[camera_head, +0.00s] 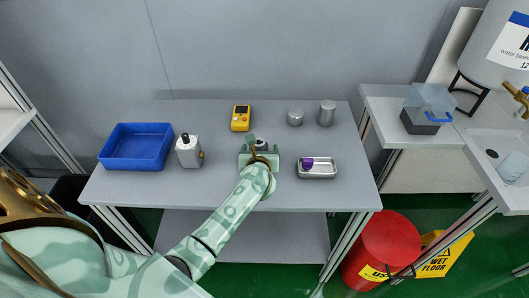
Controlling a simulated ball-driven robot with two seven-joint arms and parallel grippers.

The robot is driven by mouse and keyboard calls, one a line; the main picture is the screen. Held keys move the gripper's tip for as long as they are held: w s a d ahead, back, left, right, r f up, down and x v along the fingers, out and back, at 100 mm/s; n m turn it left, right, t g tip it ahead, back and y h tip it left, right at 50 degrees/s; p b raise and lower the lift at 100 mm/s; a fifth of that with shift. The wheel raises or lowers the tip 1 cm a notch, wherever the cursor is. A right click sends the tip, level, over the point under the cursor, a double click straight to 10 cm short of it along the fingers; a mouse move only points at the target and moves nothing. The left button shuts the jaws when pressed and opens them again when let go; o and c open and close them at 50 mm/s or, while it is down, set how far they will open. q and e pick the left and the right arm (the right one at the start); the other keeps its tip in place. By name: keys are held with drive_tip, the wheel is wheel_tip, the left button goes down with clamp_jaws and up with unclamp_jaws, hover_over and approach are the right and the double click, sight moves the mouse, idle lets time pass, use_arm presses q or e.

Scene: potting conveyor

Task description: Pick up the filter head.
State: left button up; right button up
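The arm from the lower left ends in my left gripper (260,150), low over the middle of the table. A small object with a dark top (262,144) shows between or just beyond its fingers. It is mostly hidden by the gripper, and I cannot tell whether the fingers touch it. It may be the filter head, but it is too small and covered to be sure. A white block-shaped device with a black knob (188,151) stands upright to the left, apart from the gripper. My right gripper is not in view.
A blue bin (138,128) sits at the table's left. A yellow meter (241,118) and two grey cylinders, one short (295,118) and one taller (327,113), stand behind. A metal tray (320,174) with a purple item (307,163) lies right of the gripper.

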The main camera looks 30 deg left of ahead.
use_arm(q)
drive_tip(key=shift+s+r, duration=0.35)
drive_tip(key=shift+s, duration=0.1)
drive_tip(key=c, duration=0.4)
drive_tip(key=shift+w, duration=0.2)
drive_tip(key=c, duration=0.9)
drive_tip(key=shift+o, duration=0.2)
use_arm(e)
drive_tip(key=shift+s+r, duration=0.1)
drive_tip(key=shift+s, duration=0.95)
